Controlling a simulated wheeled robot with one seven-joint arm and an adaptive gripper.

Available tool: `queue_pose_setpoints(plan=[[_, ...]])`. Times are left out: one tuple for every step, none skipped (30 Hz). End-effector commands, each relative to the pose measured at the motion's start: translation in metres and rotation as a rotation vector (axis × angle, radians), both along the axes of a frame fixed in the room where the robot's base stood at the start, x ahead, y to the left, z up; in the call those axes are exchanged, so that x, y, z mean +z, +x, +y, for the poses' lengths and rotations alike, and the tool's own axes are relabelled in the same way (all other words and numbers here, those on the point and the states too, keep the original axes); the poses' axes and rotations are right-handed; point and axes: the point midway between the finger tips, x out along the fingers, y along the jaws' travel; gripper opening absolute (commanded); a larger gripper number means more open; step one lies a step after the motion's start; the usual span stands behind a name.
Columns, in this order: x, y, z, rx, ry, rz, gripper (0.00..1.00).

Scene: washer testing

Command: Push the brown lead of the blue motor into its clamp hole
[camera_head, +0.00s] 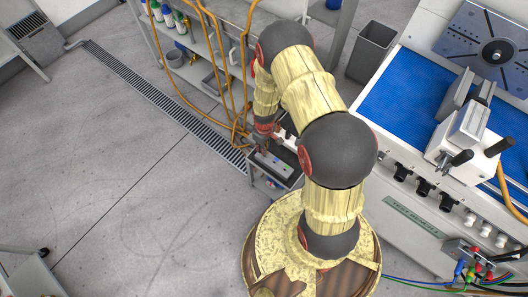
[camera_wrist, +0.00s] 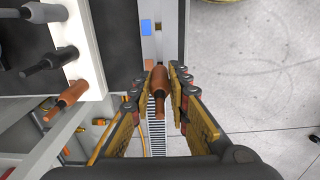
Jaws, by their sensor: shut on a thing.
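In the wrist view my gripper (camera_wrist: 160,88) is shut on a brown lead plug (camera_wrist: 159,98), held between its two fingertips. The plug points up the picture at the end of a narrow grey strip (camera_wrist: 149,48) with a blue patch. I cannot tell whether the plug touches the strip or sits in a hole. In the head view my gripper (camera_head: 264,135) is small, above a grey bar (camera_head: 274,164) on a low dark-topped stand. The plug cannot be made out there. I cannot pick out the blue motor or its clamp hole in either view.
A white block (camera_wrist: 82,45) at the left of the wrist view carries a row of plugs, including another brown one (camera_wrist: 68,98). In the head view, shelves (camera_head: 195,70) with orange cables stand behind the stand, and a blue-topped bench (camera_head: 405,100) stands right.

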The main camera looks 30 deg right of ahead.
Motion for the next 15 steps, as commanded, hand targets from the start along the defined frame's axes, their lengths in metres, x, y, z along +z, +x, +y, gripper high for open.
queue_pose_setpoints(plan=[[0.002,0.0,0.0,0.0,0.0,0.0,0.0],[0.003,0.0,0.0,0.0,0.0,0.0,0.0],[0.004,0.0,0.0,0.0,0.0,0.0,0.0],[0.005,0.0,0.0,0.0,0.0,0.0,0.0],[0.006,0.0,0.0,0.0,0.0,0.0,0.0],[0.007,0.0,0.0,0.0,0.0,0.0,0.0],[0.008,0.0,0.0,0.0,0.0,0.0,0.0],[0.009,0.0,0.0,0.0,0.0,0.0,0.0],[0.01,0.0,0.0,0.0,0.0,0.0,0.0],[0.011,0.0,0.0,0.0,0.0,0.0,0.0],[0.011,0.0,0.0,0.0,0.0,0.0,0.0],[0.012,0.0,0.0,0.0,0.0,0.0,0.0],[0.013,0.0,0.0,0.0,0.0,0.0,0.0],[0.014,0.0,0.0,0.0,0.0,0.0,0.0],[0.015,0.0,0.0,0.0,0.0,0.0,0.0]])
